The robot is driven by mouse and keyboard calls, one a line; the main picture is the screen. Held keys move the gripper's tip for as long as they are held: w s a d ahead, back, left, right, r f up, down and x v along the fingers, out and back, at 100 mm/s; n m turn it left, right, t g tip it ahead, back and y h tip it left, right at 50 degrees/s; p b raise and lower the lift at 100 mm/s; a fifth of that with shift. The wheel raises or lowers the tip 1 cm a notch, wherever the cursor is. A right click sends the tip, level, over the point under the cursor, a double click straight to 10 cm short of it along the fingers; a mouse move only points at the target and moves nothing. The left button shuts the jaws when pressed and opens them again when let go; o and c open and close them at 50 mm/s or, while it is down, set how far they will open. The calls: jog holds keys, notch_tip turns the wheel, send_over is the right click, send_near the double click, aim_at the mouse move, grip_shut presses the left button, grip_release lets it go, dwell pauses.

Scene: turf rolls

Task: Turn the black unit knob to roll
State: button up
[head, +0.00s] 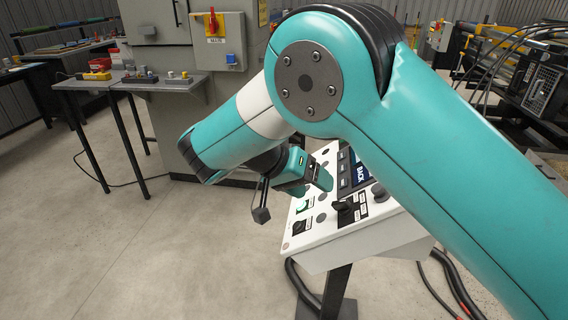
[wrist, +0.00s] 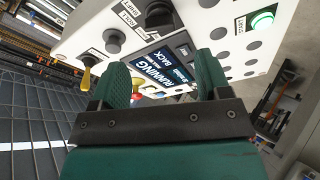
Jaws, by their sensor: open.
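The black unit knob (head: 345,213) is on the sloped white control panel (head: 362,238), beside small black labels. In the wrist view the black knob (wrist: 159,14) is at the top edge, partly cut off, near a label reading ROLL (wrist: 127,15). Its exact pointing direction is hard to tell. My gripper (head: 316,174) is above the panel's upper left part, apart from the knob. In the wrist view my gripper (wrist: 163,76) has its two green fingers spread with nothing between them; the panel's screen lies behind the gap.
The panel carries a screen (wrist: 165,66), a lit green button (wrist: 262,19) and a round black knob (wrist: 114,40). A yellow lever (wrist: 87,77) shows at the panel's edge. A grey cabinet (head: 222,95) and a side table (head: 150,86) stand behind.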

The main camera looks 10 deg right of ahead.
jog(key=p+v, duration=0.8)
jog(key=p, duration=0.1)
jog(key=shift+a, duration=0.15)
